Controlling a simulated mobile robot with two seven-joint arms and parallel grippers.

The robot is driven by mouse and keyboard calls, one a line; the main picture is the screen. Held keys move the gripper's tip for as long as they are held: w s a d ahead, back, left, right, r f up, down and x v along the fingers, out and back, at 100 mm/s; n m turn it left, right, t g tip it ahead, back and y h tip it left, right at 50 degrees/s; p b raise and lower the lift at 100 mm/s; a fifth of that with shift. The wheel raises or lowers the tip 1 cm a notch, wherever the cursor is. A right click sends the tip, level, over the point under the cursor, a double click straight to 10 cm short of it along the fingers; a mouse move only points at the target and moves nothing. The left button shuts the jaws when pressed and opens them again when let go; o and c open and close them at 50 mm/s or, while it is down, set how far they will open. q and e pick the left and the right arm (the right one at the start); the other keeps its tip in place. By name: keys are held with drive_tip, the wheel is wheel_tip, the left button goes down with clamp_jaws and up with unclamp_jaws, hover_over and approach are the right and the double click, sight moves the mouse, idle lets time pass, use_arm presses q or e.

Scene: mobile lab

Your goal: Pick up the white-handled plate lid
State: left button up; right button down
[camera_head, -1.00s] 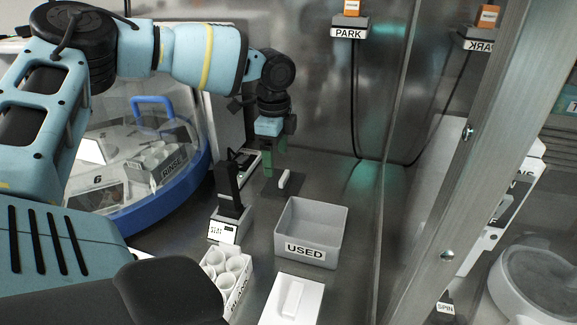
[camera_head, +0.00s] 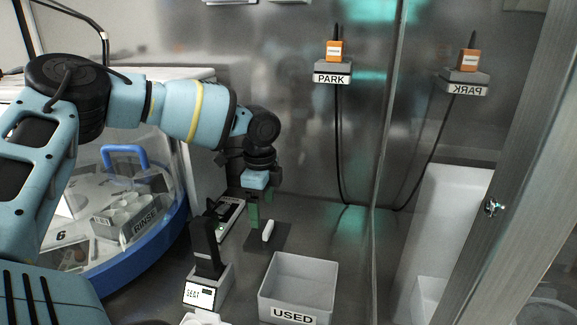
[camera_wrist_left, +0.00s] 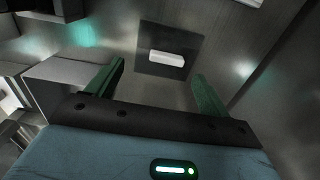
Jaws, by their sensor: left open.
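The plate lid is a dark, flat square (camera_head: 281,239) with a white bar handle (camera_head: 267,230), lying on the metal floor of the bench. In the left wrist view the dark lid (camera_wrist_left: 180,38) and its white handle (camera_wrist_left: 167,57) show ahead, between the two green fingers. My left gripper (camera_head: 260,214) is open and empty, close to the lid at its left in the head view. The fingers appear apart from the handle. In the head view they hide part of the lid's left side. My right gripper is not in view.
A grey bin marked USED (camera_head: 298,287) stands in front of the lid. A black upright device on a grey base (camera_head: 207,285) is at the left. A PARK holder (camera_head: 332,72) hangs on the back wall, its cable running down. A metal wall bounds the right.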

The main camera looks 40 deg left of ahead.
sight(265, 229)
use_arm(q)
drive_tip(key=shift+w+d+f, duration=0.1)
drive_tip(key=shift+w+f, duration=0.05)
drive_tip(key=shift+f, duration=2.4)
drive_tip(key=c, duration=1.1)
drive_tip(key=shift+o, duration=0.2)
wheel_tip(265, 229, up, 10)
